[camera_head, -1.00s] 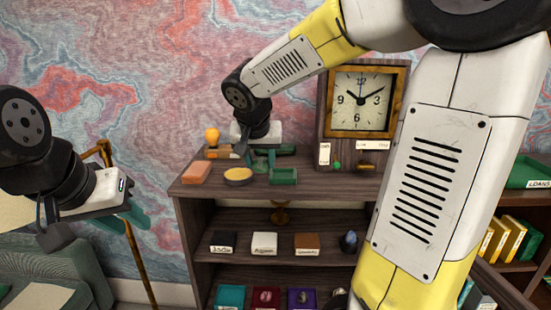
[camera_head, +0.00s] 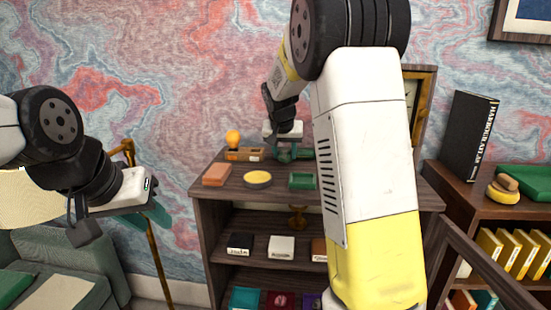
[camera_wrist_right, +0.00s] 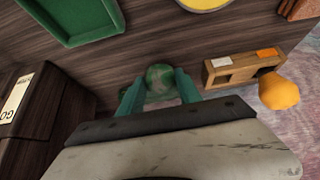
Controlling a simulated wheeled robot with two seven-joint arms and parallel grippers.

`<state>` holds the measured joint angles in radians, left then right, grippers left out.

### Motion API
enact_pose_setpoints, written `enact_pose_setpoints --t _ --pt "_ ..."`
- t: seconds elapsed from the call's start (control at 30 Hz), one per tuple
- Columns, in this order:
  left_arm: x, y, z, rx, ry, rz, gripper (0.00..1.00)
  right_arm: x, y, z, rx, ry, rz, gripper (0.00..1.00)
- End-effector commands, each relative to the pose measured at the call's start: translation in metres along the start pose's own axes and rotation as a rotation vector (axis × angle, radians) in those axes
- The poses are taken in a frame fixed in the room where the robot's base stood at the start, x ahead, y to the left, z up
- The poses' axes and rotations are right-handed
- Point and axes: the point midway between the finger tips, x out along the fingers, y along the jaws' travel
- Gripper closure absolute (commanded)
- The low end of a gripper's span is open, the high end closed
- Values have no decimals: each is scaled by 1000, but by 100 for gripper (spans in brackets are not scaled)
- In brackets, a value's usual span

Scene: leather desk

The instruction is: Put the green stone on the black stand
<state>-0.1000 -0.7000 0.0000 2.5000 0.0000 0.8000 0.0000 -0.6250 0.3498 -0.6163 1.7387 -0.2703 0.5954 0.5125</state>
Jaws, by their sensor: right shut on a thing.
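The green stone (camera_wrist_right: 160,80), rounded and marbled, sits between the teal fingers of my right gripper (camera_wrist_right: 158,92) in the right wrist view. That gripper is shut on it, low over the cabinet top. In the head view my right gripper (camera_head: 287,153) is at the back of the cabinet top, and the stone cannot be made out there. A black block with a white label (camera_head: 240,243), perhaps the black stand, is on the shelf below, at left. My left gripper (camera_head: 143,213) hangs left of the cabinet, away from everything; its finger gap is unclear.
The cabinet top holds an orange-brown block (camera_head: 216,174), a yellow dish (camera_head: 257,179), a green tray (camera_head: 302,181) and a wooden holder (camera_head: 243,154) beside an orange ball (camera_head: 232,137). A white block (camera_head: 281,247) is on the shelf. My right arm hides much of the clock.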

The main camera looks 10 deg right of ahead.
Motion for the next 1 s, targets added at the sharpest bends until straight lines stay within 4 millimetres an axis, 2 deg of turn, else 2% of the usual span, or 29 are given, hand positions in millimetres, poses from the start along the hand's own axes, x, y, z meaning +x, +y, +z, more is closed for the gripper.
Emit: enact_pose_setpoints --t 0.13,0.47,0.5,0.57,0.6,0.87,1.0 --pt "0 0 0 0 0 0 68 15 -1 10 -1 1 0 100" --pt "0 0 0 0 0 0 68 18 -1 12 -1 1 -1 100" --pt "0 0 0 0 0 0 68 18 -1 12 0 1 -1 51" --pt "0 0 0 0 0 0 68 17 -1 12 0 1 -1 39" --pt "0 0 0 0 0 0 68 17 -1 12 0 1 -1 37" --pt "0 0 0 0 0 0 68 17 -1 11 0 2 -1 37" --pt "0 0 0 0 0 0 68 9 -2 10 -1 3 -3 37"
